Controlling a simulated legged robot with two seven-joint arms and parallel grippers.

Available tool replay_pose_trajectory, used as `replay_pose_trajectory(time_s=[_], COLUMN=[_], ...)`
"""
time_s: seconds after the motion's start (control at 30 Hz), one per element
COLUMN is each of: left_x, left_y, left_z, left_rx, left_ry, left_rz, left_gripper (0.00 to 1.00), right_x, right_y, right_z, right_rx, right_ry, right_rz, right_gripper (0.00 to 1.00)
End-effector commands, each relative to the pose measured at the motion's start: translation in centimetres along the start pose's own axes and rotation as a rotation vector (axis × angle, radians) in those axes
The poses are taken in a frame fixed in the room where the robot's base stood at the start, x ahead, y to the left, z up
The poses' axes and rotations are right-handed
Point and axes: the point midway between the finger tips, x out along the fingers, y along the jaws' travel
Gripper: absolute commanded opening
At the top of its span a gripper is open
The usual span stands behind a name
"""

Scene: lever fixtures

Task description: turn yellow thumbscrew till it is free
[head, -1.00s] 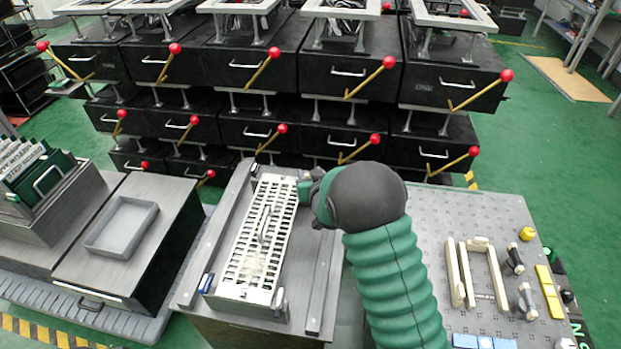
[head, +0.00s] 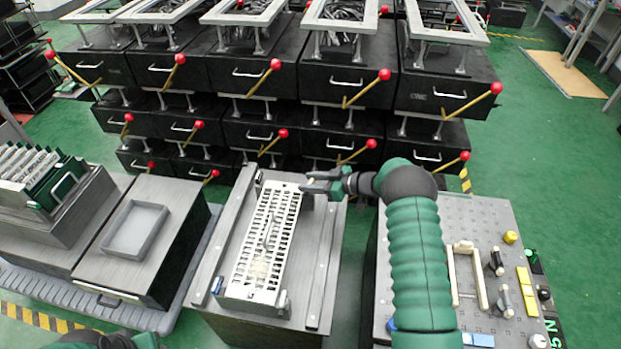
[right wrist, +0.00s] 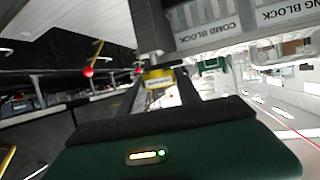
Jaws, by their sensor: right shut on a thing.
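A white slotted comb block (head: 240,262) lies on a grey fixture bench in the middle of the head view. My right gripper (head: 312,186) is at its far right corner, reaching in from the right. In the right wrist view its two dark fingers (right wrist: 160,84) are closed around a small yellow piece (right wrist: 158,75), which looks like the yellow thumbscrew. The gripper hides the thumbscrew in the head view, and its thread cannot be seen. My left gripper is out of view; only some of my green arm shows at the bottom left.
Dark drawer units with red-knobbed levers (head: 276,65) stand behind the bench. A grey tray (head: 112,252) is on a cabinet to the left. A perforated panel (head: 490,213) with handles and yellow parts stands to the right. Green floor lies between.

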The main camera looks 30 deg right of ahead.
Motion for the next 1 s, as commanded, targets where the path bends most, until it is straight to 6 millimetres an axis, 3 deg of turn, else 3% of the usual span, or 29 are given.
replay_pose_trajectory(time_s=[0.4, 1.0], left_x=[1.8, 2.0], left_y=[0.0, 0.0], left_z=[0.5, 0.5], left_rx=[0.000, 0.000], left_ry=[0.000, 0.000], left_rz=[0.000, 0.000], left_gripper=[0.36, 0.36], right_x=[0.1, 0.1], right_y=[0.1, 0.1], right_z=[0.2, -0.1], right_rx=[-0.087, -0.100], right_ry=[0.000, 0.002], right_rz=[-0.199, -0.232], right_gripper=[0.00, 0.00])
